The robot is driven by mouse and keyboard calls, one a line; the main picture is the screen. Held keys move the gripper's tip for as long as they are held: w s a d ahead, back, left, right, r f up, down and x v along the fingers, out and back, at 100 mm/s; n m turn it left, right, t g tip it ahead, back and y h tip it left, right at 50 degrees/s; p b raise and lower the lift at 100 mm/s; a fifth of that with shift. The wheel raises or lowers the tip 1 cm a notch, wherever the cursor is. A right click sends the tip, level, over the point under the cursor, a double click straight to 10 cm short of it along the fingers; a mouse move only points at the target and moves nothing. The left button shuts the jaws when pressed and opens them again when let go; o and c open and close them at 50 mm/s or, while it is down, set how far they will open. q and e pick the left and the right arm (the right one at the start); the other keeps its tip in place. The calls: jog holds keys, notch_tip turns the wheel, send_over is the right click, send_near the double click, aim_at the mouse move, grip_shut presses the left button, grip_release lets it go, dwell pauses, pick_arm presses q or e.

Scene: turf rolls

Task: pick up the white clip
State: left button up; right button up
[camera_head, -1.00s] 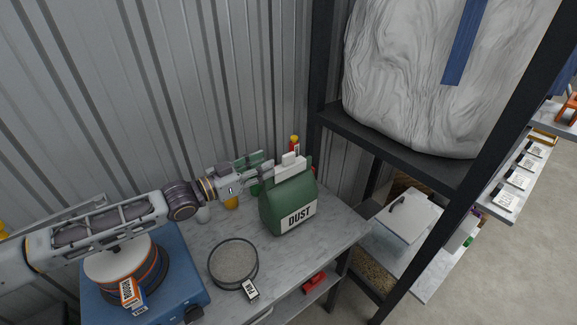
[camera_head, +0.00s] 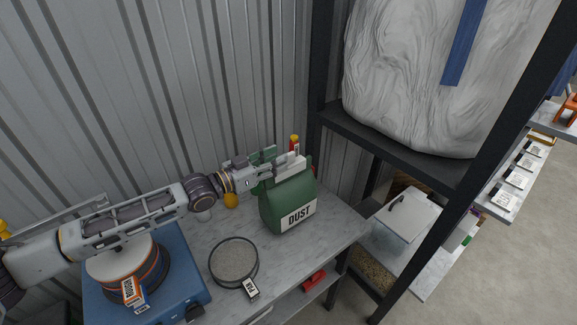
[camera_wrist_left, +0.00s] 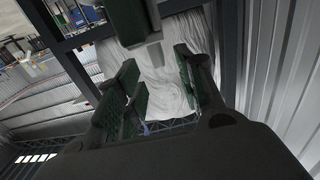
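The white clip (camera_head: 289,158) sits at the top of the green bag marked DUST (camera_head: 284,208), which stands upright on the grey table. My left gripper (camera_head: 279,164) is at the bag's top, beside the clip, and partly covers it. In the left wrist view my left gripper's two green-padded fingers (camera_wrist_left: 158,85) are apart with a gap between them. A dark green and grey shape at that view's top edge may be the bag and clip; I cannot tell for sure. Contact with the clip cannot be told. My right gripper is not in view.
A round grey sieve (camera_head: 234,262) lies in front of the bag. A blue device (camera_head: 190,285) stands at the left under my arm. An orange item (camera_head: 231,201) is behind the sieve. A black shelf post (camera_head: 318,80) and a large white sack (camera_head: 410,90) are at the right.

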aim_at(289, 153)
pick_arm(q)
jog(key=shift+d, duration=0.1)
jog(key=shift+p+x, duration=0.45)
jog(key=shift+x, duration=0.65)
jog(key=shift+p+x, duration=0.35)
jog(key=shift+x, duration=1.1)
jog(key=shift+f, duration=0.15)
grip_shut()
